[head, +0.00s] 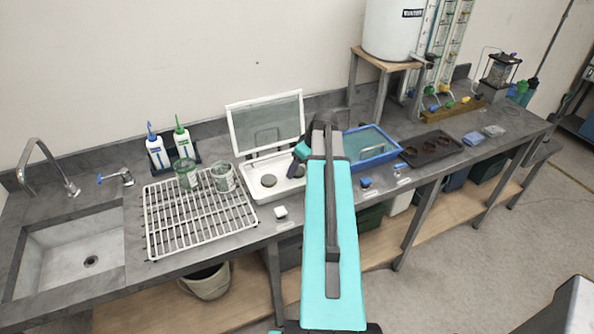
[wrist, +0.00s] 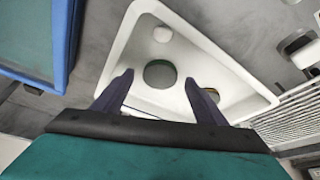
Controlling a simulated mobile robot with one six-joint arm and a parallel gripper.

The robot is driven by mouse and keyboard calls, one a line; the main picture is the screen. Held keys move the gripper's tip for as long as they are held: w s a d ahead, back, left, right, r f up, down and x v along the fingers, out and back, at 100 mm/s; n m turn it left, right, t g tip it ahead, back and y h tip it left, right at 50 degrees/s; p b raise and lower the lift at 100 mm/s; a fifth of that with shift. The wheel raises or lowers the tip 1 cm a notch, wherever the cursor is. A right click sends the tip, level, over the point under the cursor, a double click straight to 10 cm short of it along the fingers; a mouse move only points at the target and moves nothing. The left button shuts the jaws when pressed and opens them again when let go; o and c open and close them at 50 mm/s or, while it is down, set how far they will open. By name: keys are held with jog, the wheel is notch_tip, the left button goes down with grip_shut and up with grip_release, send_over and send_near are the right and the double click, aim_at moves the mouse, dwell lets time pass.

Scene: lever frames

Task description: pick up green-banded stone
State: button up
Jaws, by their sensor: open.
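The green-banded stone (wrist: 160,74) is a dark round stone with a thin green edge. It lies in a white tray (wrist: 128,45) with an open lid, which also shows in the head view (head: 251,190). My gripper (wrist: 158,78) is open above the tray, its two dark fingertips to the left and right of the stone in the wrist view. It holds nothing, and I cannot tell its height above the stone. In the head view my arm and gripper cover the tray's right part.
A second stone (wrist: 212,94) with an orange-yellow edge lies close by the right finger. A small white round thing (wrist: 162,34) is also in the tray. A blue-rimmed tray (head: 375,160) stands right of my arm, a wire rack (head: 190,227) left of the white tray.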

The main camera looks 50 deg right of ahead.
jog(key=shift+w+f, duration=0.15)
jog(key=shift+f, duration=0.25)
jog(key=c, duration=1.2)
